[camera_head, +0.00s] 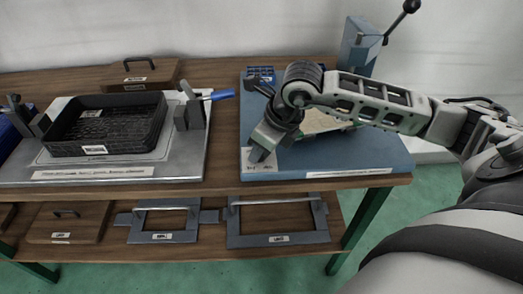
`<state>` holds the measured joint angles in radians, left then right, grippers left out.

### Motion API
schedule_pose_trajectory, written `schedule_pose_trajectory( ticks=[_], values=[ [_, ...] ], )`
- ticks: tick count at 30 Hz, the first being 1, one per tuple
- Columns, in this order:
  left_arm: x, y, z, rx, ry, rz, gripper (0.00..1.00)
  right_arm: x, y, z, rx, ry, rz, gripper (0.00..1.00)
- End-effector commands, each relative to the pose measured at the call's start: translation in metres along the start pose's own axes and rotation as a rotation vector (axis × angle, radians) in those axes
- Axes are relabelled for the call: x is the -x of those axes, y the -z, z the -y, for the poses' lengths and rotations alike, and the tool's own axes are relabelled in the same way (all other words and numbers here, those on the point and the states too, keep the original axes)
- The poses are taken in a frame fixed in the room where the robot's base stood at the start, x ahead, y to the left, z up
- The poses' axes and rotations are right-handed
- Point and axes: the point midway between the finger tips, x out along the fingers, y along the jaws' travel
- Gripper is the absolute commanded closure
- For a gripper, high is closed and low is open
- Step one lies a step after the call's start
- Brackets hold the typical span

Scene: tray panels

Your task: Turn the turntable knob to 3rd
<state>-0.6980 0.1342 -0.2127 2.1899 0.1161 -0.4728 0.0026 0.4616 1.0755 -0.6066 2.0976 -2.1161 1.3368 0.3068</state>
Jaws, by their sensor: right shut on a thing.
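The blue panel (340,160) lies at the right end of the wooden table. A pale beige surface, perhaps the turntable, shows partly on it behind my right arm. My right gripper (262,150) points down at the panel's front left corner, by a small white label. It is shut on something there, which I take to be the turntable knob. The gripper hides the knob, so its setting cannot be read. My left gripper is not in view.
A grey plate (185,165) on the left carries a black mesh tray (105,143) between clamps, one with a blue handle (222,94). Handled frames (280,240) and a wooden lid (70,222) lie on the lower shelf.

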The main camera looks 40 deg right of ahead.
Motion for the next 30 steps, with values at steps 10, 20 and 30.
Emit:
schedule_pose_trajectory(
  ticks=[10, 20, 30],
  values=[
    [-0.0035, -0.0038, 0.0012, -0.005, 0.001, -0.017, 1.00, -0.0007, 0.0003, -0.0007, -0.160, 0.067, -0.002, 0.92],
    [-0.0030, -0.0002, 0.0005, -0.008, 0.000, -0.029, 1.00, 0.0005, 0.0001, -0.0007, -0.201, 0.084, -0.003, 0.93],
    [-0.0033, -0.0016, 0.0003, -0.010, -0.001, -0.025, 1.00, 0.0005, 0.0002, -0.0007, -0.200, 0.084, -0.004, 0.59]
  ],
)
